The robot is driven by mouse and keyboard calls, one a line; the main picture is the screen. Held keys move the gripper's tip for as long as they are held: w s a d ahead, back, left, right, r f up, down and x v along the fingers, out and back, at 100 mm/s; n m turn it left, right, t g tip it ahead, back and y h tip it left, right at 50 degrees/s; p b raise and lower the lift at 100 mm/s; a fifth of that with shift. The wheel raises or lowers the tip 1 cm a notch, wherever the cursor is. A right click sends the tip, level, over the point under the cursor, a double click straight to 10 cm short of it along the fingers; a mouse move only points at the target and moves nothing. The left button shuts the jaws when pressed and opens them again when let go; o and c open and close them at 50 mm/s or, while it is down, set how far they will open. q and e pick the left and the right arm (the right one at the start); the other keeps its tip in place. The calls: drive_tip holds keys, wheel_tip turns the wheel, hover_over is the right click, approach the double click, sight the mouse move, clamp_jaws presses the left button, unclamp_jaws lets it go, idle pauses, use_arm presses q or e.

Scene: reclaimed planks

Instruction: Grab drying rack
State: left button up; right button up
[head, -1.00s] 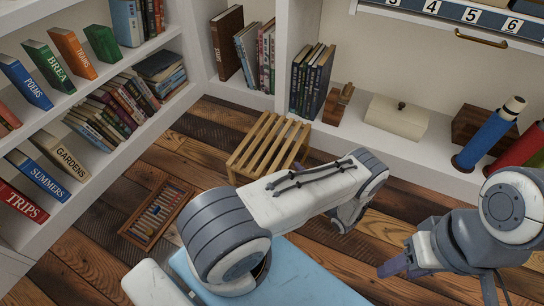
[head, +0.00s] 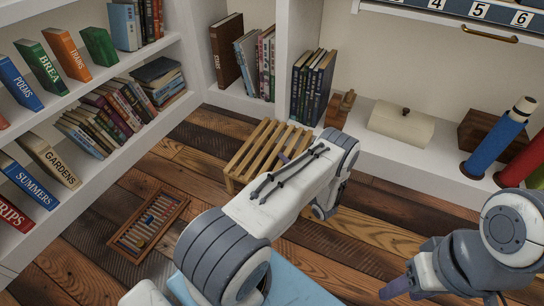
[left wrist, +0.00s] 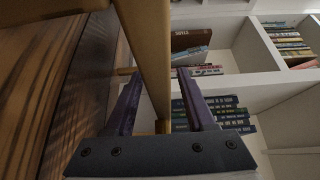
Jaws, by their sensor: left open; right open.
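The drying rack (head: 258,146) is a slatted wooden stand on the plank floor, left of centre in the head view. My left arm hides part of its right side. My right gripper (head: 395,289) is open and empty at the lower right, away from the rack.
An abacus (head: 148,226) lies on the floor at the left. Shelves with books (head: 95,110) stand at the left and back. A low shelf holds a cream lidded box (head: 400,123), and a blue roll (head: 497,140) is at the right. Floor around the abacus is clear.

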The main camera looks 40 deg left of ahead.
use_arm(q)
clamp_jaws()
idle(1.3)
drive_tip(key=shift+r, duration=0.1)
